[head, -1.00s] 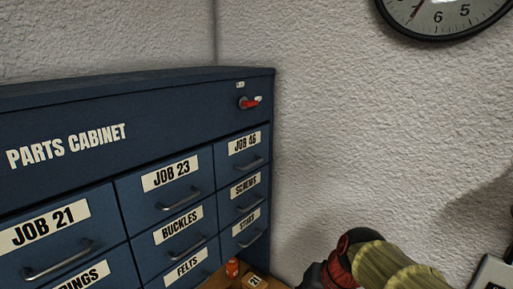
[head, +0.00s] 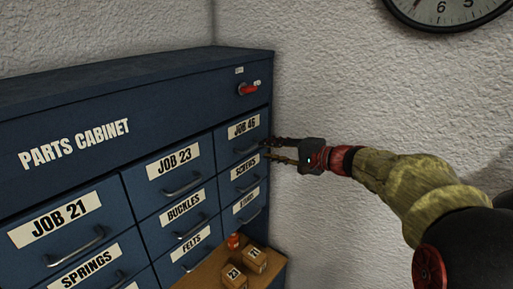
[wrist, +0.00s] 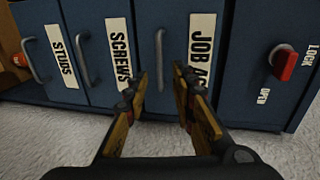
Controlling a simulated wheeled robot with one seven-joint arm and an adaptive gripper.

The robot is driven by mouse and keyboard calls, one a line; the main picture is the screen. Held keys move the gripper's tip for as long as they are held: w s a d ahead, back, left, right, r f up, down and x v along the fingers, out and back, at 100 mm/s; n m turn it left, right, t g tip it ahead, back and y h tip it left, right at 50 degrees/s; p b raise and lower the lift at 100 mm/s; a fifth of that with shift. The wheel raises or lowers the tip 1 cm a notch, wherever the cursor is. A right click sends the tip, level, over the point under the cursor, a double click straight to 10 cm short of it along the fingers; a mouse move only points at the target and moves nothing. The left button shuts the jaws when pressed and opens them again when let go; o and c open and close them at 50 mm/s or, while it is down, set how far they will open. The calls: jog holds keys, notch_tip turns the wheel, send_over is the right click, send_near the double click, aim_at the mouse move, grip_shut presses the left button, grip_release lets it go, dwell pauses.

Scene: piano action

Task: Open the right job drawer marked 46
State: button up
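The right job drawer (head: 230,152) marked 46 is shut, at the top of the cabinet's right column. Its bar handle (head: 247,148) lies below its label. In the wrist view, turned sideways, the handle (wrist: 160,60) appears beyond and between the fingertips, left of the label. My gripper (head: 266,149) is open and empty in front of the drawer's right side. In the wrist view, the fingers (wrist: 159,88) stand apart on either side of the handle's line. I cannot tell whether they touch it. The red lock knob (head: 249,89) above points right, toward the OPEN mark.
The screws drawer (wrist: 102,20) and studs drawer (wrist: 52,20) sit below, shut. A plaster wall (head: 340,90) stands close on the cabinet's right. Small boxes (head: 255,260) and an orange item (head: 234,241) rest on a wooden ledge (head: 208,275) below.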

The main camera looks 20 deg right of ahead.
aim_at(254, 147)
jog(key=x, duration=0.6)
jog(key=shift+p, duration=0.4)
jog(key=shift+s, duration=0.1)
jog(key=shift+c, duration=1.3)
jog(key=c, duration=0.4)
grip_shut()
